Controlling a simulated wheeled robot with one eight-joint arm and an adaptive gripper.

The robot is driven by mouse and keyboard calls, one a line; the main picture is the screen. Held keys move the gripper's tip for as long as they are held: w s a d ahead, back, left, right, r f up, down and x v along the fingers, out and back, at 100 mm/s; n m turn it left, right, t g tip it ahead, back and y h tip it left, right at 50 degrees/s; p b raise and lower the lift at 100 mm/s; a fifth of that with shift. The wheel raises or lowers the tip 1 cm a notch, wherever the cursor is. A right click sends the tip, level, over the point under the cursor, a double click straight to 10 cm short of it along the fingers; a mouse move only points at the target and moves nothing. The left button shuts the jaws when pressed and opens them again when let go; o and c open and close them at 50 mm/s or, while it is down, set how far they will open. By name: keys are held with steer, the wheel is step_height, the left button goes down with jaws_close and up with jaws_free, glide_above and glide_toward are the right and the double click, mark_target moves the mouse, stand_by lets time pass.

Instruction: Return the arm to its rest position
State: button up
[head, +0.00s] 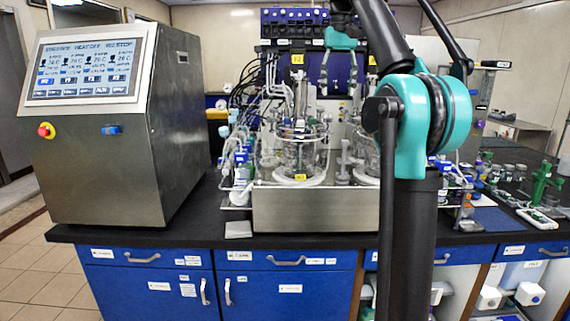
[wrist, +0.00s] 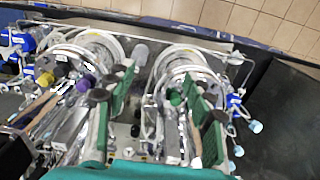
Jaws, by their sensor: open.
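My gripper (head: 338,88) hangs fingers down in the head view, above and behind the twin glass bioreactor vessels. Its two fingers are apart with nothing between them. In the wrist view the open gripper (wrist: 157,75) has its green and dark fingers spread over the bioreactor unit. My arm (head: 425,112), with a teal joint, rises in the right foreground and reaches back over the bench. It hides part of the right vessel (head: 364,158). The left vessel (head: 300,155) stands clear on the steel base (head: 310,208).
A steel control cabinet (head: 105,120) with a screen stands on the left. A blue pump rack (head: 292,24) with tubes and cables is behind the vessels. The black bench (head: 200,225) holds small bottles and a green stand (head: 541,182) on the right. Blue drawers (head: 285,262) are below.

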step_height(320, 180, down, 28)
steer(key=s+d+t, duration=0.2)
steer(key=s+d+f+t, duration=0.1)
steer(key=s+f, duration=0.9)
steer(key=f, duration=0.3)
steer(key=s+d+f+t, duration=0.1)
steer(key=s+f, duration=1)
steer(key=f, duration=0.3)
steer(key=shift+s, duration=0.3)
steer(key=shift+f, duration=0.1)
